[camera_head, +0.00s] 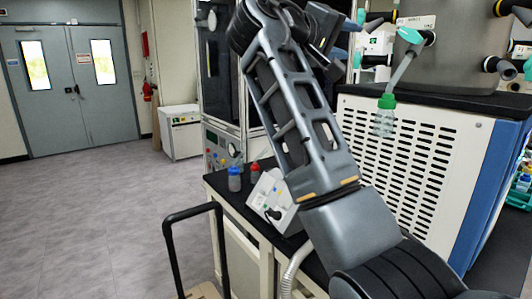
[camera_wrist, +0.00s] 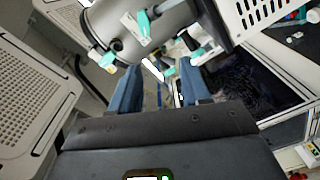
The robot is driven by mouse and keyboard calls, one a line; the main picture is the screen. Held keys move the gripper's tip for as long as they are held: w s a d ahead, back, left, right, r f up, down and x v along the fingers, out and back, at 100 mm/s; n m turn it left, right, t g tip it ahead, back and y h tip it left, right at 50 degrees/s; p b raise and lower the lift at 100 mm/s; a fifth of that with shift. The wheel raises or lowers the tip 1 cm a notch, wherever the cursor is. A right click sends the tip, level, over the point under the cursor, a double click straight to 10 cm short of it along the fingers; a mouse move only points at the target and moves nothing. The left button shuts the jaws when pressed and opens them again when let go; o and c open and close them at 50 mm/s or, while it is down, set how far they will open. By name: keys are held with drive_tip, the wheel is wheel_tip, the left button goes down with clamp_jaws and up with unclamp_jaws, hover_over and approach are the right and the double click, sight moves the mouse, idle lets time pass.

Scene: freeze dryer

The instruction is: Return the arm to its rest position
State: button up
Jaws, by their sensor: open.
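My arm rises across the middle of the head view and bends over near the top. My gripper (camera_wrist: 160,88) shows in the wrist view as two blue-grey fingers held apart, with nothing seen between them. The freeze dryer (camera_head: 400,165) is a white vented cabinet with a blue side panel, right of my arm. Its grey metal chamber (camera_head: 455,50) has teal-handled valves and also shows in the wrist view (camera_wrist: 125,30). A clear flask with a green cap (camera_head: 385,118) hangs from a valve on the cabinet's front side. My arm hides part of the cabinet and bench.
A dark bench (camera_head: 222,183) holds a blue-capped bottle (camera_head: 234,180), a red-capped bottle (camera_head: 255,172) and a white instrument (camera_head: 270,203). A black cart handle (camera_head: 170,245) stands in front. A glass-fronted cabinet (camera_head: 218,70) is behind. Open floor (camera_head: 90,220) lies left, toward grey doors (camera_head: 70,90).

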wheel_tip(320, 180, down, 28)
drive_tip(key=s+n+t+y, duration=0.1)
drive_tip(key=n+t+y, duration=0.25)
drive_tip(key=y, duration=0.25)
drive_tip(key=s+d+f+n+y, duration=0.1)
drive_tip(key=s+f+y, duration=0.1)
drive_tip(key=s+f, duration=0.65)
drive_tip(key=s+d+f+n+y, duration=0.1)
drive_tip(key=s+f+y, duration=0.35)
drive_tip(key=f, duration=0.75)
drive_tip(key=s+d+f+m+y, duration=0.1)
drive_tip(key=s+f, duration=0.2)
drive_tip(key=s, duration=1)
drive_tip(key=s+d+f+m+y, duration=0.1)
drive_tip(key=s+f+m, duration=0.15)
drive_tip(key=s, duration=0.95)
drive_tip(key=s+d+r+m, duration=0.1)
drive_tip(key=s+r, duration=0.4)
drive_tip(key=s, duration=0.5)
drive_tip(key=s+d+r+m, duration=0.1)
drive_tip(key=s+r+m, duration=0.2)
drive_tip(key=s+r, duration=0.3)
drive_tip(key=s, duration=0.3)
drive_tip(key=shift+s+d+h, duration=0.35)
drive_tip(key=shift+s+d, duration=0.05)
